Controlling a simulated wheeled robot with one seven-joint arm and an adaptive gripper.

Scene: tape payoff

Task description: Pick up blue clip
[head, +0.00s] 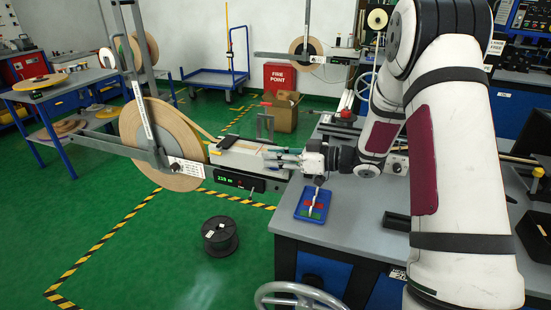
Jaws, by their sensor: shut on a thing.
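My gripper (277,158) is at the right end of the grey head of the tape payoff (240,157). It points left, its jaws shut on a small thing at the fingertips. A thin blue-green strip shows along the jaws; the held thing looks like the blue clip, but it is too small and partly hidden to make out its shape. A blue tray (300,212) lies on the grey workbench below and right of my gripper. Red and green pieces and a white pen-like thing lie in it; I cannot make out a blue clip against its blue floor.
A large tape reel (165,140) hangs on the payoff frame at left. A green-lit display (233,180) is under the head. A black spool (220,236) stands on the green floor. A handwheel (300,296) is at the bench front. The grey bench (350,225) has bare room right of the tray.

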